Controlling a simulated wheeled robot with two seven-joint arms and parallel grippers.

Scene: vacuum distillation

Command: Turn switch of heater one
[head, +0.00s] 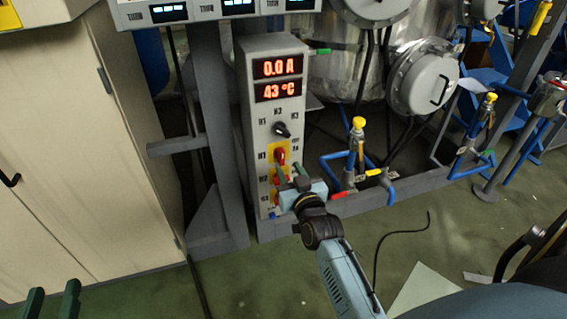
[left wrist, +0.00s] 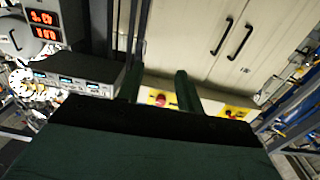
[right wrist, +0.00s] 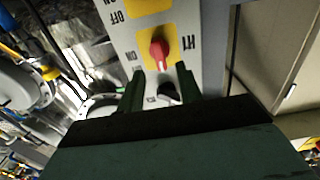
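The heater control box (head: 252,120) is a grey panel with red displays reading 0.0 A and 43 °C. The red switch of heater one (head: 281,157) sits on a yellow plate marked H1, below a black selector knob (head: 282,130). My right gripper (head: 291,172) is in front of the lower switches, partly hiding them. In the right wrist view, the red switch (right wrist: 158,50) lies beyond and between the green fingertips (right wrist: 160,85), which are open and empty. The black knob (right wrist: 168,93) also shows between them. My left gripper (head: 53,300) is open and empty, low at the left.
Beige cabinets (head: 70,150) stand at the left, beside a grey metal post (head: 212,110). Yellow-topped valves (head: 357,130) and blue pipes are close right of the control box. A black cable (head: 400,240) lies on the green floor.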

